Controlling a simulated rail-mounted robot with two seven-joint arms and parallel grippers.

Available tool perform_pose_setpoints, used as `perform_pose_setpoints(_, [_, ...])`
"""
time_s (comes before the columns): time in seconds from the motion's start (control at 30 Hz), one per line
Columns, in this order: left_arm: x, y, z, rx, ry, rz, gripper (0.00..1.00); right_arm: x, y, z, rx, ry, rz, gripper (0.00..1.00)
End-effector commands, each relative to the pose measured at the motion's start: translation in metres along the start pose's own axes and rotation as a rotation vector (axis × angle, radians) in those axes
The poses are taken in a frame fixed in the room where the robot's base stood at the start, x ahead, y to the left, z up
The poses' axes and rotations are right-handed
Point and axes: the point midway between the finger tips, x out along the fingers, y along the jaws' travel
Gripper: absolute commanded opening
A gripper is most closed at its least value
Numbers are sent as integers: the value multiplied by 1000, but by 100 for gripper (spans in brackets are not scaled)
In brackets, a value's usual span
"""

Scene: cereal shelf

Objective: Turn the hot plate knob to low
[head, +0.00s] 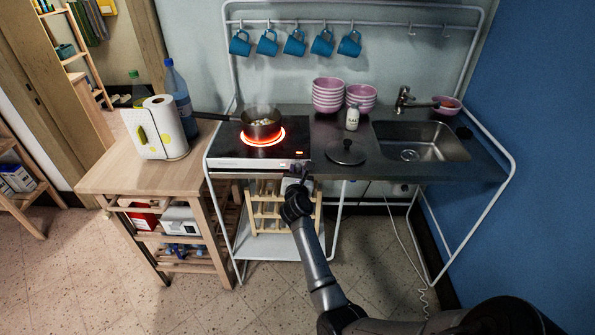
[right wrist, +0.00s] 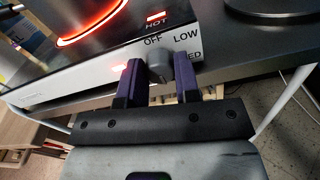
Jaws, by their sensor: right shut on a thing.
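The hot plate (head: 232,152) is set in the counter's left end, with one burner glowing red-orange and a "HOT" light lit. Its grey knob (right wrist: 159,67) is on the front face, with the labels OFF, LOW and one partly hidden label ending in "ED" around it. My right gripper (head: 299,172) is at the front face; in the right wrist view its two purple fingers (right wrist: 160,72) are shut on the knob, one on each side. The knob's pointer direction cannot be made out. My left gripper is not in view.
A steaming pan (head: 261,124) sits on the glowing burner, its handle pointing left. A lid (head: 345,152), a small white bottle (head: 352,118) and stacked pink bowls (head: 328,95) stand right of the hot plate. A wooden cart (head: 105,180) is at the left.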

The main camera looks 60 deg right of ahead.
Motion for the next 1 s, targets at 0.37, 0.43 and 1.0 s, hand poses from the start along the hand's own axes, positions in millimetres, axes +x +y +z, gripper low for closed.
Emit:
perform_pose_setpoints(0.37, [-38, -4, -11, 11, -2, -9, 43, 0, 1, 4, -303, 4, 1, 6])
perform_pose_setpoints(0.43, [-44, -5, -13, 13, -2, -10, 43, 0, 1, 4, -370, 3, 1, 6])
perform_pose_setpoints(1.0, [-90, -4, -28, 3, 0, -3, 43, 0, 1, 4, -912, 2, 2, 6])
